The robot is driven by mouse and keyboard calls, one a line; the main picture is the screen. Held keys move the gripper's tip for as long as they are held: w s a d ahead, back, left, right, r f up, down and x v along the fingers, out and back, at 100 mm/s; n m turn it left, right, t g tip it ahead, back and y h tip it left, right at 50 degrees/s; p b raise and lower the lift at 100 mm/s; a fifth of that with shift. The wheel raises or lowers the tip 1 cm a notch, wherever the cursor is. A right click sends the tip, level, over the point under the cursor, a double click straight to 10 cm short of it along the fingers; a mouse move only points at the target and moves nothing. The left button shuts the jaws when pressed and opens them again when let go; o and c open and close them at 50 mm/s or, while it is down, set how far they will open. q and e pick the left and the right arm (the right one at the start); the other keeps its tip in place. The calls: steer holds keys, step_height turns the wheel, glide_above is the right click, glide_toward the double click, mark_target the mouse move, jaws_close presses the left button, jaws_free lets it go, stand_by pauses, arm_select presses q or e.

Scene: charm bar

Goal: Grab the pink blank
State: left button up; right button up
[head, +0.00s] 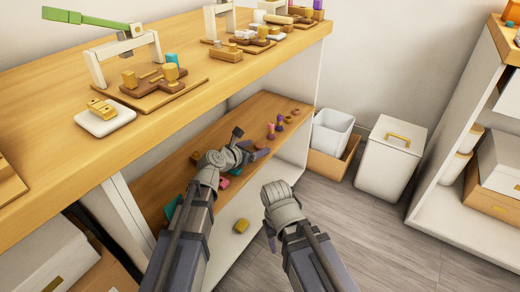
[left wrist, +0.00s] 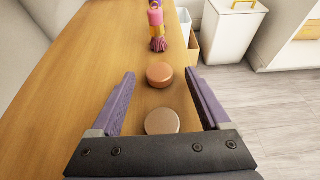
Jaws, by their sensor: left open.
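My left gripper (head: 258,153) is over the lower wooden shelf, its purple fingers partly hidden by my arm. In the left wrist view the left gripper (left wrist: 160,88) is open and empty. A pinkish-copper disc (left wrist: 162,122) lies near its base, between the fingers as seen. A browner disc (left wrist: 159,75) lies just beyond, near the fingertips. Farther off is a pink-topped piece with a purple tassel (left wrist: 155,18). A small pink-red piece (head: 223,183) shows beside my left arm. I cannot tell which is the pink blank. My right gripper (head: 271,241) is mostly hidden behind its arm.
Several small pieces and rings (head: 289,118) lie along the lower shelf (head: 262,107). The upper counter (head: 190,85) overhangs it, carrying a press with a green lever (head: 86,20). A yellow block (head: 241,226) is low beside my arms. White bins (head: 391,158) stand right; floor there is clear.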

arm_select(q)
steer(key=shift+w+d+f, duration=0.3)
steer(key=shift+w, duration=0.25)
steer(key=shift+c, duration=0.3)
jaws_close()
